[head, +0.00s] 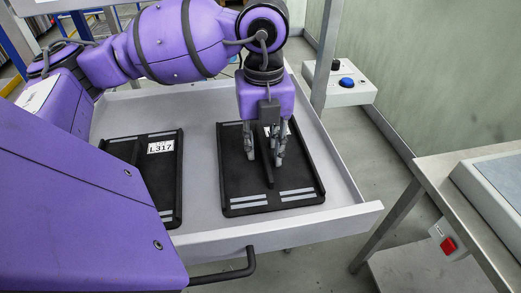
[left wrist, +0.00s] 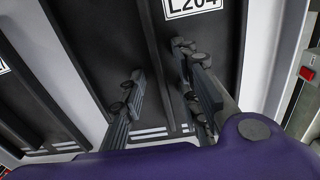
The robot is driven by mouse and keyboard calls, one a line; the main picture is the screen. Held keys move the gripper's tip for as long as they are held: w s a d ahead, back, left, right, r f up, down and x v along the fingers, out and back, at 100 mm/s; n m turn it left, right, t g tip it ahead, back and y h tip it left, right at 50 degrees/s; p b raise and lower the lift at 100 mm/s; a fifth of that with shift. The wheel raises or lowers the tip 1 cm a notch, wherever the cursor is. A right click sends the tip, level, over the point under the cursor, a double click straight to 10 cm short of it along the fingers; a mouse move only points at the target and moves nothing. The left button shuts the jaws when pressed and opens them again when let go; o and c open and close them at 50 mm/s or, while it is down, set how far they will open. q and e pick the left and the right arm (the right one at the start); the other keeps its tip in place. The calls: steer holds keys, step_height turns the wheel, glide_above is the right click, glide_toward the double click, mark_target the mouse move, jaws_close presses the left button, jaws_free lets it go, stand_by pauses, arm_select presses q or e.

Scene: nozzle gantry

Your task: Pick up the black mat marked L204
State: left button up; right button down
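The black mat marked L204 (head: 238,185) lies flat in the right half of a grey drawer in the head view, with a raised rib (head: 263,170) along its middle. Its label is mostly hidden behind my gripper there. In the left wrist view the L204 label (left wrist: 193,6) shows at the top, cut by the frame edge. My left gripper (head: 264,158) points down over this mat. Its fingers are apart, one on each side of the rib, also in the left wrist view (left wrist: 159,60). I cannot tell whether they touch it. My right gripper is not in view.
A second black mat marked L317 (head: 150,180) lies to the left in the same drawer (head: 345,215). A control box with a blue button (head: 346,82) stands behind right. A metal table (head: 440,170) with a red switch (head: 448,245) stands at right.

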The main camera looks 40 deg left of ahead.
arm_select(q)
steer(key=shift+s+d+r, duration=0.1)
steer(key=shift+d, duration=0.1)
steer(key=shift+c, duration=0.2)
jaws_close()
